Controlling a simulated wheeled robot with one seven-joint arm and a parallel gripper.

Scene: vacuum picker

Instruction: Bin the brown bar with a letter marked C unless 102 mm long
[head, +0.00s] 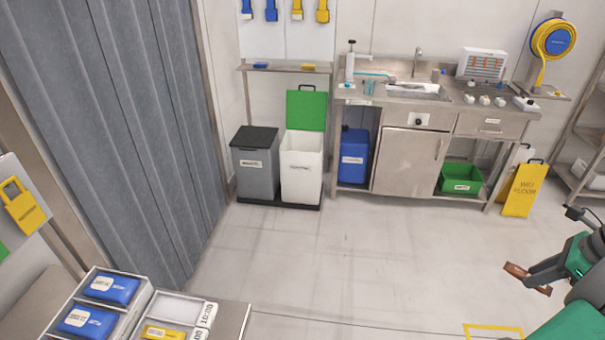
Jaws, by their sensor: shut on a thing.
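My gripper (545,277) is at the right edge of the head view, on the end of my green and dark arm. It is shut on a brown bar (516,270), held in the air above the floor. The bar's letter and length cannot be read from here. By the back wall stand two bins. The grey bin (256,168) has its dark lid shut. The white bin (301,170) has its green lid (306,110) raised. Both have labels too small to read.
A steel sink counter (412,155) stands right of the bins, with a blue container (353,155) and green crate (461,179) below. A yellow wet-floor sign (518,190) stands at right. A tray (140,300) of blue and yellow packs is front left. The middle floor is clear.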

